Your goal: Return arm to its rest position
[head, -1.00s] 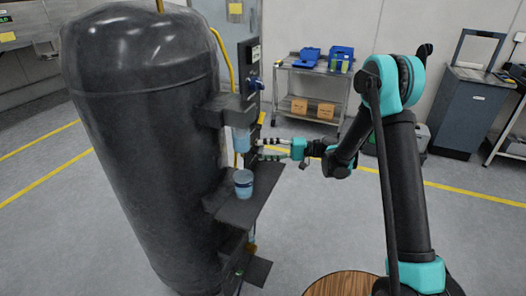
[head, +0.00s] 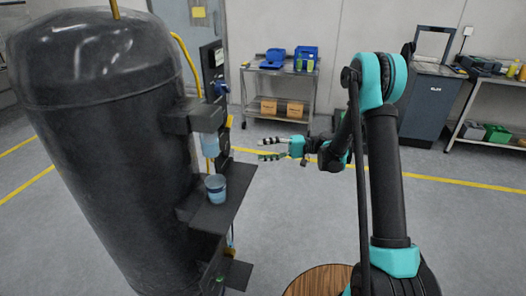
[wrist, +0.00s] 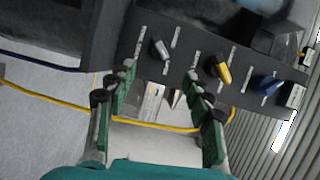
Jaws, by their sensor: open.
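My gripper (head: 270,148) is open and empty in the head view, to the right of the filler machine and apart from it. In the wrist view its two fingers (wrist: 160,103) are spread with nothing between them. The piston filler (head: 105,130) is a large black tank at the left, with a dark shelf (head: 221,212) on its right side. A blue cup (head: 216,188) stands upright on the shelf under the nozzle (head: 209,145). The wrist view shows the control panel (wrist: 190,55) with a grey lever (wrist: 160,48), a yellow lever (wrist: 221,70) and a blue lever (wrist: 265,86).
A metal cart (head: 280,92) with blue bins and cardboard boxes stands at the back wall. A dark cabinet (head: 430,98) and a bench (head: 490,125) are at the right. A round wooden top (head: 318,281) is at the bottom. The floor between machine and cart is clear.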

